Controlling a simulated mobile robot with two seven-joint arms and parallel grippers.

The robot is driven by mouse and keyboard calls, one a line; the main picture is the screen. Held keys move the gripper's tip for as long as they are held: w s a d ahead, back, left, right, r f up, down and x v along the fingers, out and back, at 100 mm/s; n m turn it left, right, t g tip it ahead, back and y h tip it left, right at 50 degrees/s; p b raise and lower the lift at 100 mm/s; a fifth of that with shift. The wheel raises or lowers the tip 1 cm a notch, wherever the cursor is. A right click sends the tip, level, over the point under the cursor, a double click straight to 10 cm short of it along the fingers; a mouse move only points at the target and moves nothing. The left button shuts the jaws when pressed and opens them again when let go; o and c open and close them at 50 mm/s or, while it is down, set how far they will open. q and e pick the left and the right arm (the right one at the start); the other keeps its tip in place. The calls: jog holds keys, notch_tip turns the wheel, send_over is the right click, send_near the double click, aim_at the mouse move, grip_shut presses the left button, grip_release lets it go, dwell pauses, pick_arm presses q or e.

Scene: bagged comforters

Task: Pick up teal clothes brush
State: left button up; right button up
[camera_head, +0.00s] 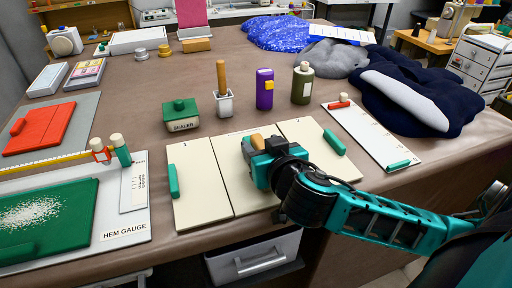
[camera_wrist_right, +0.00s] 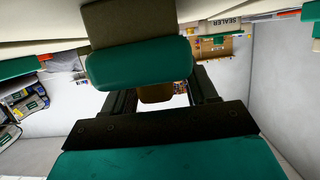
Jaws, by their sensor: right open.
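No object can be told for certain as the teal clothes brush. Small teal pieces lie on the left pale panel (camera_head: 173,180), the right pale panel (camera_head: 334,141) and the long white board (camera_head: 398,165). My right gripper (camera_head: 259,148) is open over the middle of the pale panels, with a tan piece (camera_head: 257,141) showing at its tips. In the right wrist view, a rounded teal block (camera_wrist_right: 138,66) with an olive part above it fills the space before the fingers. I cannot tell whether it is the brush. My left gripper is not in view.
A green box marked SEALER (camera_head: 181,117), a white pot with a wooden handle (camera_head: 223,95), a purple bottle (camera_head: 264,89) and an olive bottle (camera_head: 302,84) stand behind the panels. Dark cloth (camera_head: 425,85) lies at right. A green pad (camera_head: 45,215) lies at left.

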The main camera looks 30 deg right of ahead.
jog(key=shift+w, duration=0.2)
jog(key=shift+s, duration=0.1)
jog(key=shift+c, duration=0.3)
grip_shut()
